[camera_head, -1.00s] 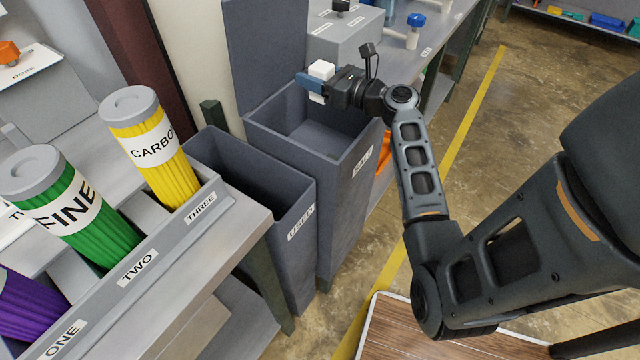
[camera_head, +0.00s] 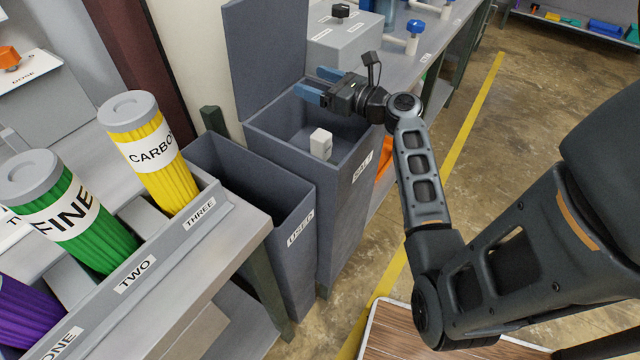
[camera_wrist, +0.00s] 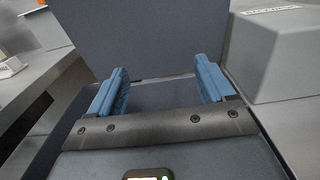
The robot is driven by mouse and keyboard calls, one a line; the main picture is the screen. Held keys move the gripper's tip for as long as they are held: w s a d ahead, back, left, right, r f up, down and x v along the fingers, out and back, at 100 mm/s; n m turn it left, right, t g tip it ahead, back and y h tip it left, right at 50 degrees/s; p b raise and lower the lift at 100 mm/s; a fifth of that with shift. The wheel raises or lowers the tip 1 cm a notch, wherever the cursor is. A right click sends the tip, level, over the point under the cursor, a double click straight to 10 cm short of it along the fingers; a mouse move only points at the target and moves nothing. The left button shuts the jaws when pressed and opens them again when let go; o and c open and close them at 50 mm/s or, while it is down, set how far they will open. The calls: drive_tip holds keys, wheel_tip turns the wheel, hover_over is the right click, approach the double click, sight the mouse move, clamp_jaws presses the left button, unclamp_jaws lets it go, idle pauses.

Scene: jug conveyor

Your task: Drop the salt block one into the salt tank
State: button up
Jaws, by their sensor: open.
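The salt block (camera_head: 321,144) is a small white block inside the salt tank (camera_head: 345,200), a grey open-topped bin with a label reading SALT and its lid raised at the back. In the head view the block appears within the tank's opening, below my gripper and apart from it. I cannot tell whether it rests on the bottom or is still falling. My gripper (camera_head: 318,83) is open and empty above the tank's far part. In the wrist view its two blue fingers (camera_wrist: 160,90) are spread apart with nothing between them.
A second grey bin labelled USED (camera_head: 298,238) stands just left of the tank. A rack (camera_head: 180,236) with purple, green and yellow (camera_head: 150,150) cartridges is at the left. A grey box (camera_head: 350,42) and blue-handled valves (camera_head: 415,28) are on the bench behind.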

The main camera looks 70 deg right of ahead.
drive_tip(key=v, duration=0.7)
drive_tip(key=shift+s, duration=0.15)
idle(0.3)
